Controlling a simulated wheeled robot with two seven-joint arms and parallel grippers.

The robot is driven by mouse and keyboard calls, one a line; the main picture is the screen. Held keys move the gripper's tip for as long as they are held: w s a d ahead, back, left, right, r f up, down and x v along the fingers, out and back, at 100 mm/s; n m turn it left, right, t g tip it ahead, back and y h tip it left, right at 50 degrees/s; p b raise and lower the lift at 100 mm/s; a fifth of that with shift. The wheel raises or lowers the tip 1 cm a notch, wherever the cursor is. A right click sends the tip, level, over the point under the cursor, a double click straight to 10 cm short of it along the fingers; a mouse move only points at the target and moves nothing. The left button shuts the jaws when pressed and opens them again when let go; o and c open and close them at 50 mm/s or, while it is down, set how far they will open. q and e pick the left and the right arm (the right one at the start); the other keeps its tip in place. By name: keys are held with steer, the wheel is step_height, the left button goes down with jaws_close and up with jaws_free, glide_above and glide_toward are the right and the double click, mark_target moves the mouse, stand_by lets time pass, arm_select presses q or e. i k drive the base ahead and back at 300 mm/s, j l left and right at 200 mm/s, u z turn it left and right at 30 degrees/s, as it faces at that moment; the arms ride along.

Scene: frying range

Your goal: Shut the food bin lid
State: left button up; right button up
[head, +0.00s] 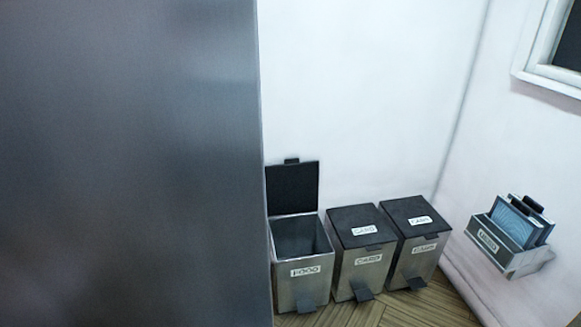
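The food bin (302,287) is a steel box labelled FOOD, standing on the floor against the white wall. Its black lid (292,187) is up, standing about upright at the back of the bin. The bin's open top shows a grey inside that looks empty. A dark pedal sticks out at its front foot. Its left edge is close to a large grey panel. Neither of my grippers is in the head view.
Two bins with shut black lids, the middle one (361,271) labelled CARD and the right one (416,258), stand beside it. A large grey panel (130,160) fills the left. A wall holder (490,245) hangs at right. Some wooden floor (430,308) is clear in front.

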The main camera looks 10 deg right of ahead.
mark_target(292, 186)
steer(key=i+l, duration=0.1)
steer(key=l, duration=0.75)
steer(key=i+l, duration=0.15)
steer(key=l, duration=0.3)
steer(key=i+u, duration=0.1)
steer(key=u, duration=0.25)
steer(key=i+l+u, duration=0.1)
steer(key=u, duration=0.25)
